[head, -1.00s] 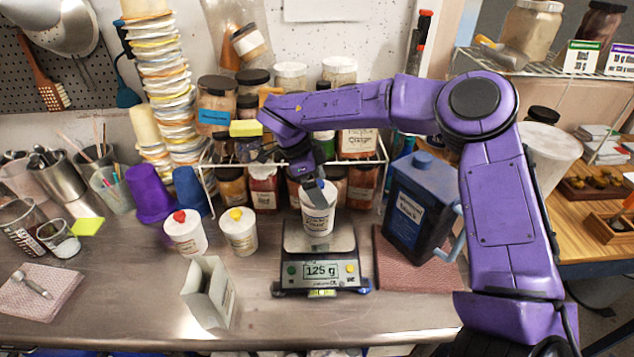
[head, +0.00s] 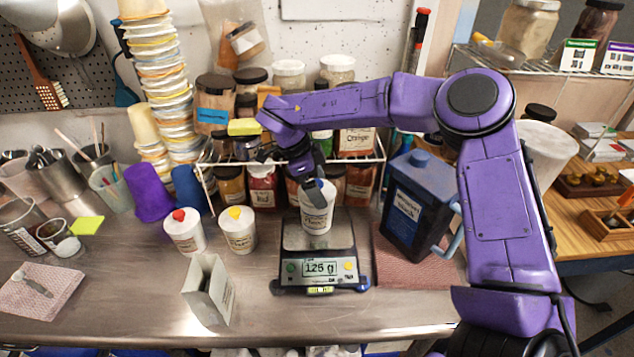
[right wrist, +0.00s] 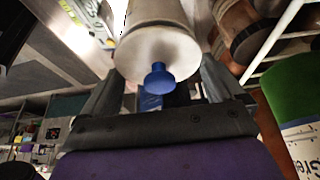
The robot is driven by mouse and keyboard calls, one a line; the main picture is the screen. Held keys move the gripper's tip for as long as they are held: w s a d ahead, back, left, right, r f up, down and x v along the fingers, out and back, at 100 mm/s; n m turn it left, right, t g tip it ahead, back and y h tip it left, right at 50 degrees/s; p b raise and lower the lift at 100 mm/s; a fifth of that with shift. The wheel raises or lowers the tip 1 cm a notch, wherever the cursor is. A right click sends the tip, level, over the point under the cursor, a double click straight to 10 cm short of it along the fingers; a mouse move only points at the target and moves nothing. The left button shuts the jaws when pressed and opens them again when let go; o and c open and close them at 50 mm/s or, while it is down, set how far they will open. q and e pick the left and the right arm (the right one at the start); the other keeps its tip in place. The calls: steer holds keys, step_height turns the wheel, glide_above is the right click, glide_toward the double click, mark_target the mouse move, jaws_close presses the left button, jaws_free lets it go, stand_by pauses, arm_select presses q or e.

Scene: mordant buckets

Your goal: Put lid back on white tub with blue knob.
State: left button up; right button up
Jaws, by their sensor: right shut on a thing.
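The white tub (head: 318,222) with a printed label stands upright on the scale (head: 320,285) in the head view. My right gripper (head: 319,186) is over the tub's top, pointing down. In the right wrist view a pale round lid (right wrist: 157,50) with a blue knob (right wrist: 159,79) faces the camera at the tub's end. The lid appears to rest on the tub; any small gap is hidden. My left gripper is not in view.
Two white tubs with a red knob (head: 179,215) and a yellow knob (head: 236,213) stand left of the scale. An open grey box (head: 208,292) is in front of them. A dark blue jug (head: 415,210) stands right. A wire rack of jars (head: 262,190) is close behind.

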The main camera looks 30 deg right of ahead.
steer(key=shift+p, duration=0.4)
stand_by(0.5)
steer(key=o, duration=0.8)
step_height(320, 180, up, 3)
steer(key=p, duration=0.2)
steer(key=shift+f+p, duration=0.1)
steer(key=shift+p, duration=0.3)
steer(key=shift+r+p, duration=0.3)
steer(key=shift+r, duration=1.75)
jaws_close()
